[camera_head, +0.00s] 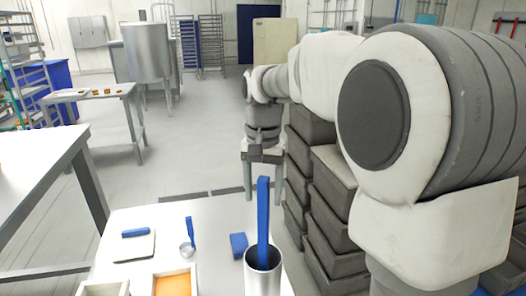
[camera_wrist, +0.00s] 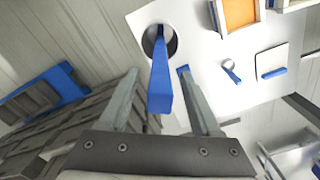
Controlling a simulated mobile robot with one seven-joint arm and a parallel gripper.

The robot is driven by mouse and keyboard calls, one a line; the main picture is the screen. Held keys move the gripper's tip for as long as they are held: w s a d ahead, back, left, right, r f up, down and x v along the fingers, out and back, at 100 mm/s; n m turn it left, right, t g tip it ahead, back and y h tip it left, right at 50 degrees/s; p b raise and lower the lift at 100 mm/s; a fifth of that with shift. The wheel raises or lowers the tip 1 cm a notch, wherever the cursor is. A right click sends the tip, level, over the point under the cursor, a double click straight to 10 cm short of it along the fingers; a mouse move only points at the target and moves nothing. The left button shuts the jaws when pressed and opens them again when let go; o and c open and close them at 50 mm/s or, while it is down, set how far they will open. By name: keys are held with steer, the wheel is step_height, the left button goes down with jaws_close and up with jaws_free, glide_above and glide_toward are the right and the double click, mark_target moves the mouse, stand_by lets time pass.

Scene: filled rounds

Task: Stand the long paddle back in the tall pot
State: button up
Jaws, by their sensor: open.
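The long paddle (camera_head: 263,220) is blue and stands nearly upright in the tall pot (camera_head: 263,282), a metal cylinder at the near edge of the white table. Its upper part sticks out well above the rim. My gripper (camera_head: 263,196) points down, open and empty, around or just beyond the paddle's top. In the wrist view the paddle (camera_wrist: 160,90) shows between the two fingers (camera_wrist: 159,76), apart from both, with its lower end inside the pot (camera_wrist: 147,42). How deep the paddle sits is hidden by the pot's wall.
The white table (camera_head: 210,222) also holds a blue block (camera_head: 238,245), a small blue-handled scoop (camera_head: 189,238), a blue-handled scraper (camera_head: 135,241) and a tray with orange contents (camera_head: 174,286). Stacked grey crates (camera_head: 325,200) stand right of my gripper. Open floor lies behind the table.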

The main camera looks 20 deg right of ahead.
step_height(320, 180, up, 16)
steer(key=p, duration=0.2)
steer(key=shift+f+p, duration=0.2)
steer(key=shift+p, duration=0.1)
steer(key=shift+s, duration=0.15)
steer(key=s+f+n+t, duration=0.2)
steer(key=s+f, duration=0.4)
steer(key=s, duration=0.4)
steer(key=s+f+n+t, duration=0.3)
steer(key=s+f, duration=0.4)
steer(key=s, duration=0.3)
steer(key=shift+n+t, duration=0.3)
steer(key=shift+n, duration=0.1)
